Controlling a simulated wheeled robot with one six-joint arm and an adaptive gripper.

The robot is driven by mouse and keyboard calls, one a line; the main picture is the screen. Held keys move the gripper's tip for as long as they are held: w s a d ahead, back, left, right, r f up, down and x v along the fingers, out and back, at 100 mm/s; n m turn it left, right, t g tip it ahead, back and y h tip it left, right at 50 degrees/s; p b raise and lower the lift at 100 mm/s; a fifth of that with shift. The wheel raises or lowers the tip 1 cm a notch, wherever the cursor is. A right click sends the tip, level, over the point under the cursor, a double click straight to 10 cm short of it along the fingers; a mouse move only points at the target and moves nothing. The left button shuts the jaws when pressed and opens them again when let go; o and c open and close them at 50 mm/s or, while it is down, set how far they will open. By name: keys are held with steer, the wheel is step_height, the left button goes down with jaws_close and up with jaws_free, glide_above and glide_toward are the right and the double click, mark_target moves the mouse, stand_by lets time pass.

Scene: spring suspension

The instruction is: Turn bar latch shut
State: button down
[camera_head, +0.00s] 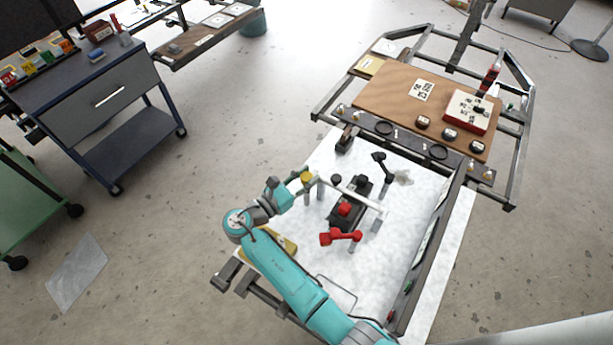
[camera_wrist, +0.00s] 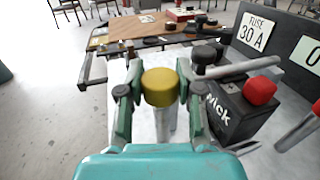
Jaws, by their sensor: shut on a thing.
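A yellow round knob (camera_wrist: 160,86) on a pale grey post sits between the fingers of my gripper (camera_wrist: 160,100) in the wrist view. The fingers are shut on it from both sides. In the head view the yellow knob (camera_head: 306,176) shows at the end of my arm. A pale bar (camera_head: 362,198) runs just right of it, over a dark box; it also shows in the wrist view (camera_wrist: 238,68). A black knob (camera_wrist: 205,54) stands at the bar's near-left end. I cannot tell whether the yellow knob is joined to this bar.
The dark box (camera_wrist: 235,110) carries a red knob (camera_wrist: 260,91). A red handle (camera_head: 340,236) stands in front of it. A dark upright panel (camera_wrist: 280,40) with white labels stands at the right. A brown board (camera_head: 395,105) lies beyond. The pale surface (camera_head: 400,235) right of the box is largely free.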

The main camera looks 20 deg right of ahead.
steer(key=c, duration=0.7)
jaws_free()
steer(key=shift+c, duration=0.2)
steer(key=v, duration=1.2)
